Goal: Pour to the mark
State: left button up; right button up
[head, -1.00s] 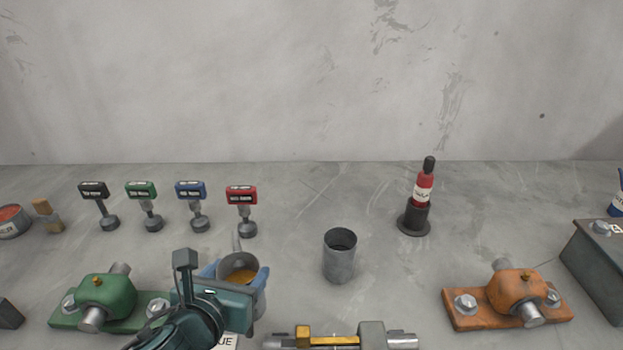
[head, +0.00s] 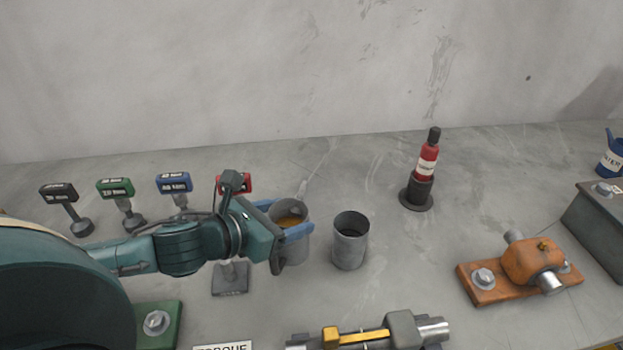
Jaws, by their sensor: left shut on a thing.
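My left gripper (head: 285,222) is shut on a grey metal cup (head: 294,245) with amber liquid (head: 290,221) inside. The held cup looks about upright, just left of a second grey cup (head: 350,247), with a small gap between them in the picture. The second cup stands upright on the bench; its inside looks dark, and I cannot make out any liquid or mark in it. My right gripper is not in view.
A red bottle (head: 426,163) stands in a dark holder behind, to the right. Black (head: 67,207), green (head: 120,203) and blue (head: 175,188) labelled tools stand at the left. An orange block on a plate (head: 530,262) sits right. A metal shaft assembly (head: 400,331) lies in front. Bench between second cup and orange block is clear.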

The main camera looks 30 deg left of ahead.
pick_arm(q)
jog(key=shift+w+a+r+m+h, duration=0.2)
jog(key=shift+a+m+h, duration=0.1)
jog(key=shift+m+h, duration=0.15)
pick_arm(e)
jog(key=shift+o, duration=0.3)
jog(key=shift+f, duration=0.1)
pick_arm(q)
jog(key=shift+w+a+r+m+g+h+b, duration=0.15)
jog(key=shift+r+m+g+h+b, duration=0.25)
jog(key=shift+r+m+g+h, duration=0.3)
jog(key=shift+r+m+h, duration=0.65)
jog(key=shift+r+h, duration=0.1)
jog(key=shift+r, duration=0.2)
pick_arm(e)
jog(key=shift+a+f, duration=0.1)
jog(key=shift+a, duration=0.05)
pick_arm(q)
jog(key=shift+d+r+g+b, duration=0.25)
jog(key=shift+r+g+b, duration=0.05)
jog(key=shift+g, duration=0.2)
